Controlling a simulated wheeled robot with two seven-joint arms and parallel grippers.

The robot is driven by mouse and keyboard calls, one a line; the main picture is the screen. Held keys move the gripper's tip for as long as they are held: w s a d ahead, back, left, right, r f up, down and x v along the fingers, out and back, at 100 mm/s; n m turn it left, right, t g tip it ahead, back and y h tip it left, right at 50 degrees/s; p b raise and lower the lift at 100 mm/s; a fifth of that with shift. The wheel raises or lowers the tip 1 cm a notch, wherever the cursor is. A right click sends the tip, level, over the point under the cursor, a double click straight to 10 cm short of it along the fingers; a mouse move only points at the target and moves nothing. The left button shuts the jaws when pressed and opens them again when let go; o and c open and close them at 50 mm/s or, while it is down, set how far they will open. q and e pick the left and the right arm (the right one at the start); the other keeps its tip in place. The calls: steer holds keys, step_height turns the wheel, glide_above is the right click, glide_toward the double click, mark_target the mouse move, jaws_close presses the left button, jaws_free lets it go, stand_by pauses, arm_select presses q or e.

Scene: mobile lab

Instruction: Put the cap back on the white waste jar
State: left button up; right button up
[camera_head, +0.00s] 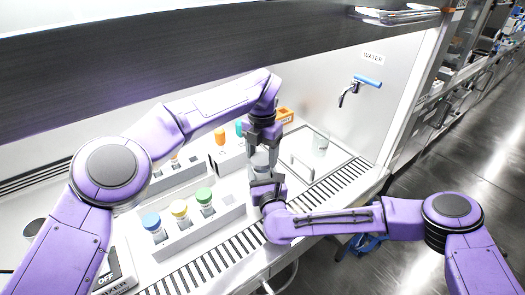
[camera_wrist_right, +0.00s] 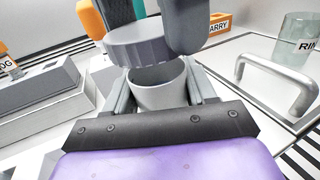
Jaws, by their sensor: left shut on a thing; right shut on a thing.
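The white waste jar (camera_wrist_right: 160,90) stands between the fingers of my right gripper (camera_wrist_right: 158,97), which is shut on it. Its open mouth shows in the right wrist view. A grey ridged cap (camera_wrist_right: 138,48) is held tilted over the far side of the mouth by my left gripper (camera_wrist_right: 140,28), which is shut on it. I cannot tell whether cap and rim touch. In the head view my left gripper (camera_head: 262,148) points down from above and my right gripper (camera_head: 266,190) is just below it. The jar is mostly hidden between them there.
A rack (camera_head: 200,232) with blue, yellow and green capped tubes stands left of the grippers. An orange-capped bottle (camera_head: 220,136) and an orange box (camera_head: 285,115) are behind. A glass beaker (camera_head: 320,145) and a metal handle (camera_wrist_right: 280,82) are at right. A water tap (camera_head: 350,90) is on the wall.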

mark_target(262, 158)
stand_by(0.5)
arm_select(q)
steer(key=shift+f, duration=0.9)
steer(key=shift+f, duration=0.8)
steer(key=shift+s+a+f, duration=0.1)
steer(key=shift+c, duration=0.4)
steer(key=shift+r, duration=0.3)
steer(key=shift+r, duration=0.4)
stand_by(0.5)
